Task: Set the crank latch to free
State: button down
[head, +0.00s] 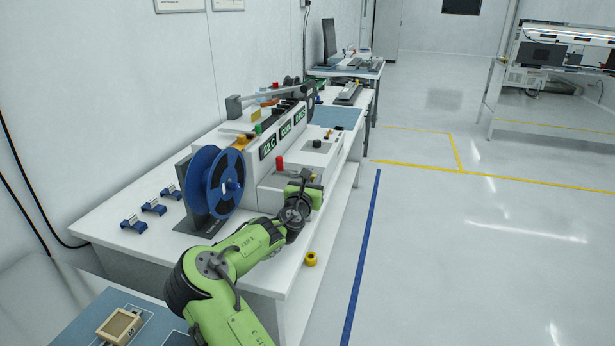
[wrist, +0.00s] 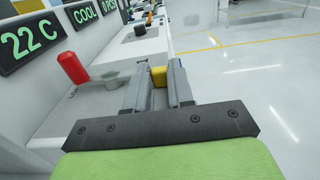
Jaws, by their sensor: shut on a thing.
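A test handler (head: 290,140) with green-lit displays stands on the white bench. My gripper (head: 306,176) is at its front right. In the wrist view my gripper (wrist: 158,70) has its two grey fingers closed on a small yellow piece (wrist: 159,76). Only part of that piece shows between the fingers; I cannot tell whether it belongs to the crank latch or how the latch is set. A red upright handle (head: 280,162) stands on the handler's low front deck, left of my gripper. It also shows in the wrist view (wrist: 72,67), apart from the fingers.
A blue reel (head: 205,180) stands left of the handler, with several blue clips (head: 154,207) beyond it. A black knob (wrist: 140,30) sits farther along the deck. The floor to the right is open.

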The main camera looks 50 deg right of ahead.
jog(key=shift+s+d, duration=0.2)
jog(key=shift+s, duration=0.15)
jog(key=shift+w+a, duration=0.1)
jog(key=shift+w, duration=0.05)
jog(key=c, duration=1)
grip_release()
jog(key=shift+a, duration=0.15)
jog(key=p+v, duration=0.2)
jog(key=v, duration=1.3)
jog(key=shift+a, duration=0.25)
jog(key=shift+f, duration=0.1)
